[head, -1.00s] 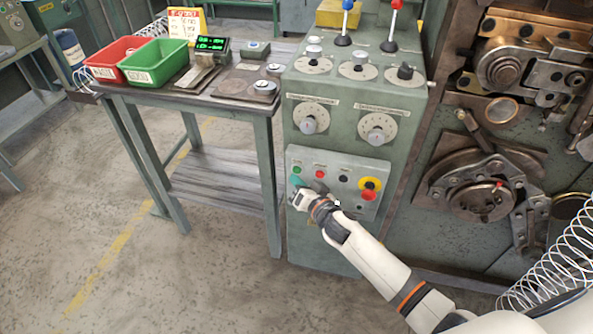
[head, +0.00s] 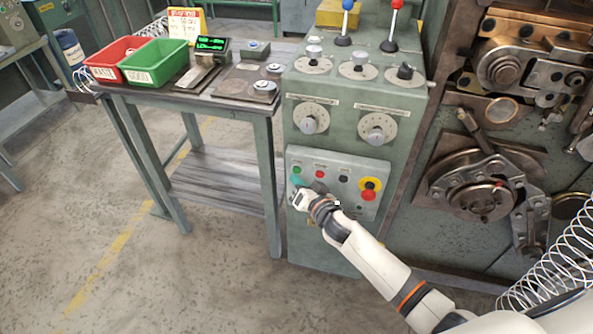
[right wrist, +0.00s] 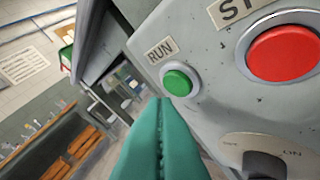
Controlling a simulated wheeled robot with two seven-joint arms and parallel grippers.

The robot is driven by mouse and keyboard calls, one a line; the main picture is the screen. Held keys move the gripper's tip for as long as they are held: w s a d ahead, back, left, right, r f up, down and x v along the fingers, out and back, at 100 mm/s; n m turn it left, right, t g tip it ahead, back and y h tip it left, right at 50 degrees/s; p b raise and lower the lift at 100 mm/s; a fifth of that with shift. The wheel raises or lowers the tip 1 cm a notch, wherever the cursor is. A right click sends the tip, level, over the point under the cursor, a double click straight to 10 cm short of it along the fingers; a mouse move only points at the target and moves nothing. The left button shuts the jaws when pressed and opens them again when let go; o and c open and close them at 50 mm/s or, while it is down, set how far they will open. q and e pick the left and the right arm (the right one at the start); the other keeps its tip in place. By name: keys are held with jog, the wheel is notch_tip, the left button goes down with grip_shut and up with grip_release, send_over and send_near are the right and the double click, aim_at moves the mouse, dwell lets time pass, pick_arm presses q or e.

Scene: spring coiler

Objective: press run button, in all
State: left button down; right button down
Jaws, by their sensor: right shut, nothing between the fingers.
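The green run button (head: 297,170) is at the upper left of the control panel on the front of the green cabinet. It is also large in the right wrist view (right wrist: 177,82), under a "RUN" label. My right gripper (head: 297,181) is shut and empty, its teal fingertips just below the button. In the right wrist view the closed fingers (right wrist: 161,104) end close to the button's lower edge. I cannot tell whether they touch it. My left gripper is not in view.
On the panel are a red button (head: 320,174), a black knob (head: 344,180) and a red emergency stop (head: 369,195) on yellow. A table (head: 190,100) with red (head: 112,58) and green bins (head: 153,63) stands left. The coiler machine (head: 480,190) is at right.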

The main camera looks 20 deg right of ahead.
jog(key=shift+w+d, duration=0.1)
jog(key=shift+w+d, duration=0.15)
jog(key=shift+w, duration=0.05)
